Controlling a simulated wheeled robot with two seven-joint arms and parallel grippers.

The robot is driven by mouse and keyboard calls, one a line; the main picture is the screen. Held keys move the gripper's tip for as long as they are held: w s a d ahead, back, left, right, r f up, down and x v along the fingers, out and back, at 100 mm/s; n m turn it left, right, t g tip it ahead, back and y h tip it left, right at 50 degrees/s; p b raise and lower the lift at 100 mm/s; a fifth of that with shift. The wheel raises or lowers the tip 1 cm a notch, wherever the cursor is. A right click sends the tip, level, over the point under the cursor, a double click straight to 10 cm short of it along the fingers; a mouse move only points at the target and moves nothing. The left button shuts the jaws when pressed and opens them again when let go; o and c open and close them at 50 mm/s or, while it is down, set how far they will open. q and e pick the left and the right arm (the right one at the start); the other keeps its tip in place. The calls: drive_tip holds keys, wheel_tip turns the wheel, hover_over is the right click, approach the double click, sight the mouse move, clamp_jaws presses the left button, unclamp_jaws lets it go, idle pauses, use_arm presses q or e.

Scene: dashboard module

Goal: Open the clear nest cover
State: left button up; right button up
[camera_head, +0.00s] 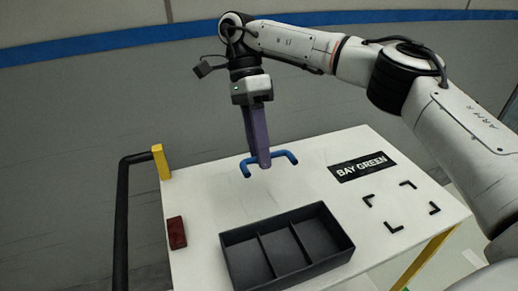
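A blue bar handle (284,155) with bent ends is at the back of the white table. No clear cover or its edges can be made out around the handle. My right gripper (265,165) hangs from above with its purple fingers pointing down, and its tips overlap the middle of the handle in the head view. The fingers show as one slab, so I cannot tell whether they are apart or whether they touch the handle. My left gripper is not in view.
A dark tray (339,242) with three compartments stands at the table's front. A dark red block (176,233) lies at the left edge. A "BAY GREEN" label (362,166) and black corner marks (434,208) are on the right. A black rail (120,220) runs along the left side.

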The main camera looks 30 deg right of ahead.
drive_tip(key=shift+r, duration=0.1)
wheel_tip(320, 180, up, 10)
idle(0.5)
idle(0.5)
